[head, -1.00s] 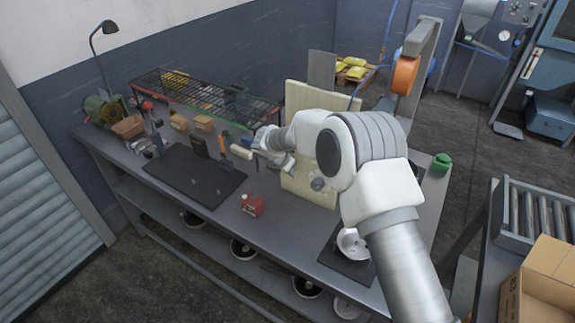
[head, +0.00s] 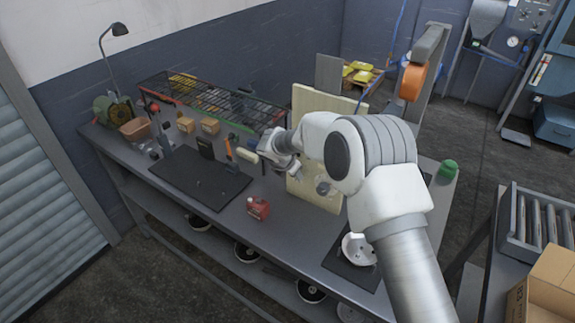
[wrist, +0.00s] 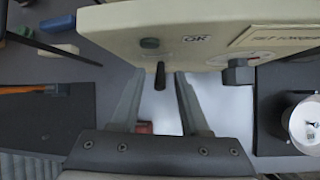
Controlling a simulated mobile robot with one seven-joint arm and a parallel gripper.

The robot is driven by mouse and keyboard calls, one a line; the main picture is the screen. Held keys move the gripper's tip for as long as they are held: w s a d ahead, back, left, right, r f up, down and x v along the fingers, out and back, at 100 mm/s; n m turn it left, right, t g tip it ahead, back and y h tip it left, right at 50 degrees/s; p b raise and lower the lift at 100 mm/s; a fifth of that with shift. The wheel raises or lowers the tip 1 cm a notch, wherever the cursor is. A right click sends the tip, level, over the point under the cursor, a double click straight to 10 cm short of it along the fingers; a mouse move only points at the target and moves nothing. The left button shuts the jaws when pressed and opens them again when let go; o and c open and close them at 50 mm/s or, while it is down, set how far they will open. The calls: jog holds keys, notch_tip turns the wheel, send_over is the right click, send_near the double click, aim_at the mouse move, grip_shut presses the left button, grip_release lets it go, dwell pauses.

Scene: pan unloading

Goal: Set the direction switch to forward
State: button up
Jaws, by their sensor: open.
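A cream panel (head: 306,192) stands upright on the workbench, and its edge and face fill the top of the wrist view (wrist: 205,20). A black lever (wrist: 160,76) sticks out from it; it looks like the direction switch, but I see no marking that confirms this or its setting. My gripper (wrist: 157,82) is open, with one finger on each side of the lever. I cannot tell whether either finger touches it. A dark round knob (wrist: 150,43) and a grey block-shaped knob (wrist: 237,73) are also on the panel. In the head view my arm partly covers the panel.
A red container (head: 258,208) stands on the workbench (head: 225,222) left of the panel. A dark mat (head: 185,182) lies farther left. A white round part (head: 357,250) sits on another mat to the right. A wire rack (head: 205,97) stands behind.

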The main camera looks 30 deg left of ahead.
jog(key=b+v, duration=0.2)
jog(key=v, duration=1.4)
jog(key=shift+s+r, duration=0.3)
jog(key=shift+s, duration=0.05)
